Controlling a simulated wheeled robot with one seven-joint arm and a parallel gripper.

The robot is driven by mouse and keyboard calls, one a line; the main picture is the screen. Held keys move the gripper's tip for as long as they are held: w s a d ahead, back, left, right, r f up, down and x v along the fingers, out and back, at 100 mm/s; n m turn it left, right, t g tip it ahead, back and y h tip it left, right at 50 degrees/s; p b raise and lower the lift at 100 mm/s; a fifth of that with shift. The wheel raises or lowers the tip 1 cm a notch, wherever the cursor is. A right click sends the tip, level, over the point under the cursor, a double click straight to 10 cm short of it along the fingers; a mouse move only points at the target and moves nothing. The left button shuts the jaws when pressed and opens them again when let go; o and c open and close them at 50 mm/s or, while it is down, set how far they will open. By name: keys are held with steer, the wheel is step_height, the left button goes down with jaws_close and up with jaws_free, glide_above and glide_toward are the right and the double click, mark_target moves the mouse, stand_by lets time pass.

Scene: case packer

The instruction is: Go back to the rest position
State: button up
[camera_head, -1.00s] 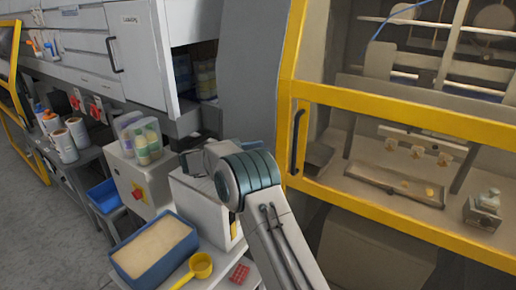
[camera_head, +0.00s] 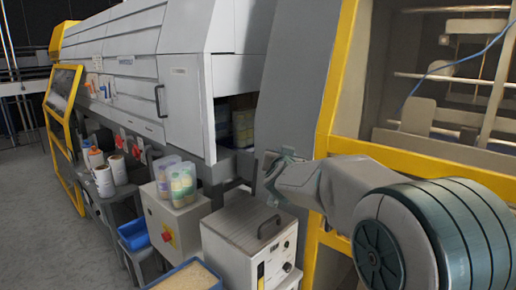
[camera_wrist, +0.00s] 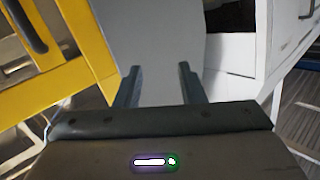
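My gripper (camera_head: 276,168) is at the end of my arm, which comes in from the lower right in the head view. It is up in front of the grey panel between the white cabinet and the yellow frame. In the wrist view my gripper (camera_wrist: 160,84) shows two dark fingers standing apart, with nothing between them but the grey panel (camera_wrist: 150,40) behind. It holds nothing.
The yellow frame (camera_head: 330,105) is just right of my gripper. A white box with a handle (camera_head: 250,238) stands below it. A control box (camera_head: 172,222) carrying clear bottles and a blue tray (camera_head: 188,278) are lower left. Open floor lies at far left.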

steer(key=s+d+f+n+g, duration=0.1)
steer(key=s+f+g, duration=0.3)
steer(key=s, duration=0.9)
steer(key=s+d+f+n+g+y, duration=0.1)
steer(key=s+d+f+g, duration=0.3)
steer(key=s, duration=0.9)
steer(key=s+d+f+n+g, duration=0.1)
steer(key=s+f+g, duration=0.4)
steer(key=s, duration=0.8)
step_height(320, 180, down, 4)
steer(key=shift+s+d+r+y, duration=0.15)
steer(key=shift+s+d+y, duration=0.2)
steer(key=shift+d, duration=0.35)
